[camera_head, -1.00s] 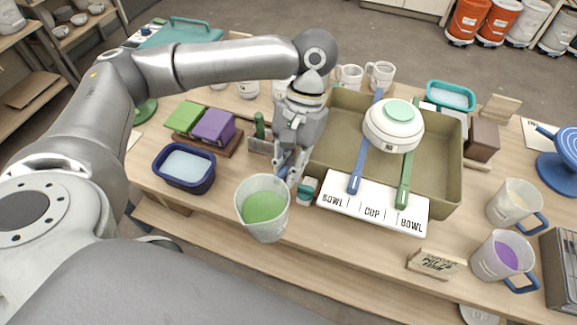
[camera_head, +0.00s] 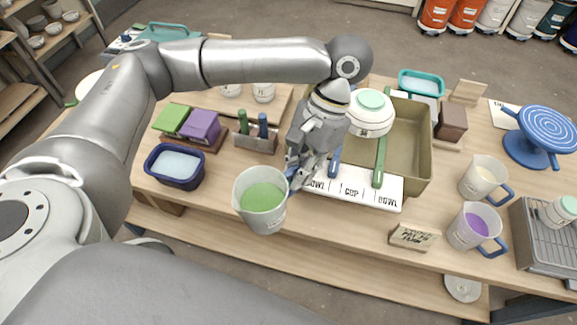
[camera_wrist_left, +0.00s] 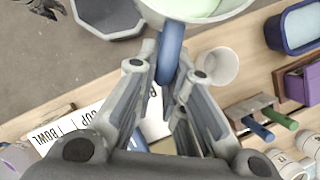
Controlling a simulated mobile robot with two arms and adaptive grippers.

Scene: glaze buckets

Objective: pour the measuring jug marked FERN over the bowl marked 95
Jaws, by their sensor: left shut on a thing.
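My left gripper (camera_head: 298,172) is shut on the blue handle of a pale measuring jug (camera_head: 265,219) holding green liquid. The jug is roughly upright, above the table's front edge, left of the white lettered board. Its FERN mark is not readable. The left wrist view shows the fingers (camera_wrist_left: 172,75) around the blue handle (camera_wrist_left: 171,50). A white upturned bowl (camera_head: 367,122) with a mint-green foot rests on blue and green slats across an olive basin (camera_head: 418,150), right of the gripper. No number on it is readable.
Two more jugs, pale (camera_head: 482,180) and purple-filled (camera_head: 472,228), stand right. A blue tub (camera_head: 176,167) and colored boxes stand left. The wrist view shows a white cup (camera_wrist_left: 216,66) near the jug.

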